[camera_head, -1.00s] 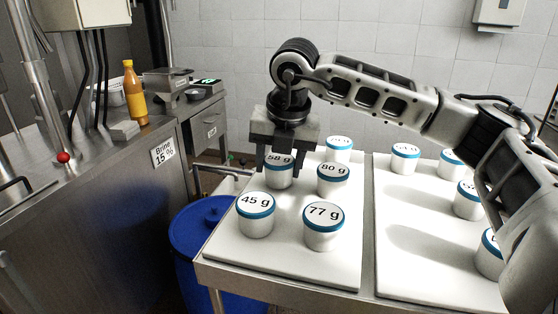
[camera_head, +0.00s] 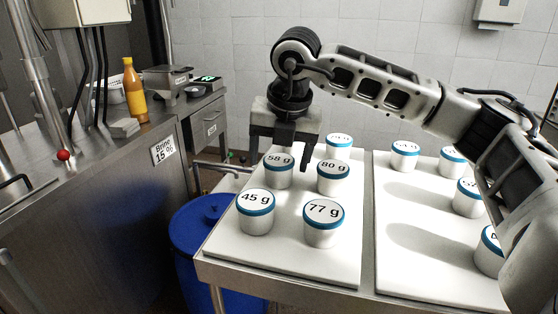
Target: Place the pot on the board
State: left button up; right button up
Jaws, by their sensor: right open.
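Several white pots with blue-rimmed labelled lids stand upright on two white boards. On the left board (camera_head: 290,261) are the 45 g pot (camera_head: 256,214), the 77 g pot (camera_head: 322,226), the 58 g pot (camera_head: 278,172), the 80 g pot (camera_head: 333,178) and a farther pot (camera_head: 339,143) partly behind the gripper. On the right board (camera_head: 408,262) stand more pots, including one at its back left (camera_head: 404,156); my right arm covers part of others. My right gripper (camera_head: 279,160) is open and empty over the left board, by the 58 g pot. My left gripper is out of view.
A blue barrel (camera_head: 205,235) stands left of the table. Farther left, a steel counter holds an orange bottle (camera_head: 134,92) and a scale (camera_head: 207,80). Bare board shows in the middle of the right board.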

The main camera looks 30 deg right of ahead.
jog(key=v, duration=1)
jog(key=shift+r, duration=0.25)
jog(key=shift+s, duration=0.1)
